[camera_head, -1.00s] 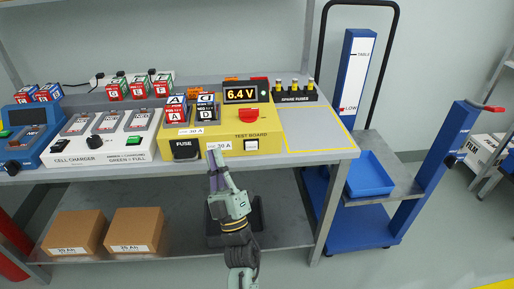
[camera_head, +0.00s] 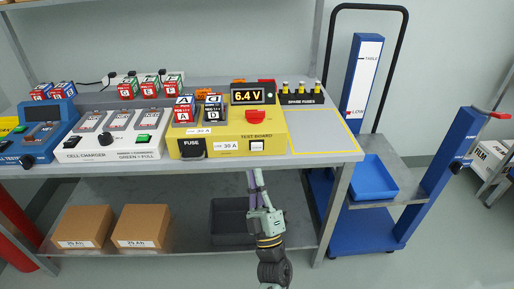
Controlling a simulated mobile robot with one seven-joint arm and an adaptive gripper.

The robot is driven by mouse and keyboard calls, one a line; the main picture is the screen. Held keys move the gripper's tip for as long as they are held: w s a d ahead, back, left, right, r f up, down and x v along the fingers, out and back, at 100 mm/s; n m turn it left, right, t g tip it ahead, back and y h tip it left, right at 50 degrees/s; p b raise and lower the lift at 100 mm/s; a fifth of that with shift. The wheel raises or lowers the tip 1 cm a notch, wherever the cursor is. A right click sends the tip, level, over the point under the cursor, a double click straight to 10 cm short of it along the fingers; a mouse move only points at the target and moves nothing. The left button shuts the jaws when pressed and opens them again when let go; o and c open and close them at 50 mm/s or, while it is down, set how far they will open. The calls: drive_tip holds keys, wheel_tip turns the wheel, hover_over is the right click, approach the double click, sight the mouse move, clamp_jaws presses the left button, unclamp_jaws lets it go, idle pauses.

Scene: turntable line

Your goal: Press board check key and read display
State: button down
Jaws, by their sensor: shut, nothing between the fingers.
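The yellow test board (camera_head: 225,143) sits at the front of the bench. Its display (camera_head: 252,95) reads 6.4 V. A red knob (camera_head: 256,117) is below the display. Cells marked A (camera_head: 184,113) and D (camera_head: 212,114) stand on the board. My gripper (camera_head: 254,177) is shut and empty, pointing up below the bench's front edge, under the white key and apart from it.
The cell charger (camera_head: 110,143) and blue cell tester (camera_head: 38,142) stand to the left. Spare fuses (camera_head: 300,97) are at the back right. A yellow-outlined bench area (camera_head: 318,132) is clear. A blue lift cart with a tray (camera_head: 372,178) stands right; boxes (camera_head: 141,226) and a dark bin (camera_head: 230,220) are below.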

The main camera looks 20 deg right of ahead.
sight(255, 156)
drive_tip(key=shift+w+d+b, duration=0.2)
drive_tip(key=shift+w+d, duration=0.15)
drive_tip(key=shift+w, duration=0.85)
drive_tip(key=shift+w+d+b, duration=0.25)
drive_tip(key=shift+w+d, duration=0.05)
drive_tip(key=shift+w, duration=0.9)
drive_tip(key=shift+w+d+b, duration=0.2)
drive_tip(key=shift+w+d, duration=0.15)
drive_tip(key=shift+w, duration=0.85)
drive_tip(key=shift+w, duration=0.1)
drive_tip(key=shift+w+d, duration=0.1)
drive_tip(key=shift+w, duration=0.2)
drive_tip(key=shift+w+d+b, duration=0.15)
drive_tip(key=shift+w+b, duration=0.3)
drive_tip(key=shift+s, duration=0.1)
drive_tip(key=shift+s+a, duration=0.25)
drive_tip(key=shift+s, duration=0.5)
drive_tip(key=shift+s, duration=0.1)
